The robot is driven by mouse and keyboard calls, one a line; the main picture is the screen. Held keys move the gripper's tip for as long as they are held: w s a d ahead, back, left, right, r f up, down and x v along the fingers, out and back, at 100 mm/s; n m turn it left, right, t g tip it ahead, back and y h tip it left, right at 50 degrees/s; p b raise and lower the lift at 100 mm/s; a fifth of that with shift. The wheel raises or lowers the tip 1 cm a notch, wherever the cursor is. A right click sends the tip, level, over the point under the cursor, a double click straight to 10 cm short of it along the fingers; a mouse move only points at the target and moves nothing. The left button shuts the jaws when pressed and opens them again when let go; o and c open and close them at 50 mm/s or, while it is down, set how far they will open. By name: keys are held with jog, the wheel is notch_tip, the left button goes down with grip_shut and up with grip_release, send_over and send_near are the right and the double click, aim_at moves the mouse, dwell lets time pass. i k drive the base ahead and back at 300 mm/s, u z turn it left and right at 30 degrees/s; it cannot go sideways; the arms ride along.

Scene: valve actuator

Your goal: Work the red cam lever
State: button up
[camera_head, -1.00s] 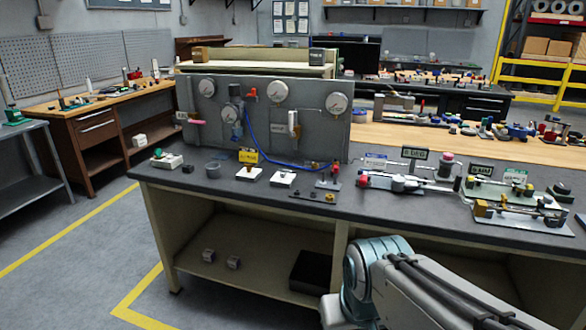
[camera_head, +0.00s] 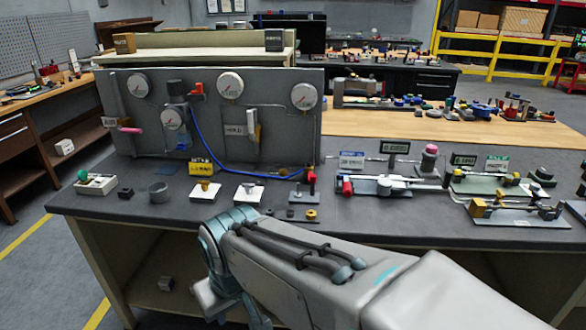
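Several red parts show on and above the bench, and I cannot tell for sure which is the cam lever. One red part (camera_head: 347,185) is at the left end of a low metal assembly (camera_head: 385,187) on the right half of the bench. A red-topped small stand (camera_head: 311,179) is just left of it. A red handle (camera_head: 196,88) is on the upright grey gauge panel (camera_head: 275,135).
The dark bench top (camera_head: 120,212) has small blocks and a cup (camera_head: 158,192) along its left part. A yellow sign (camera_head: 201,167) and white plates stand in front of the panel. Brass-and-steel fixtures (camera_head: 515,210) fill the right end. The front edge is mostly clear.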

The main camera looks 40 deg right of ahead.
aim_at(348, 185)
jog(key=z, duration=0.45)
jog(key=i, duration=0.8)
jog(key=z, duration=1.15)
jog(key=i, duration=0.4)
jog(key=z, duration=0.4)
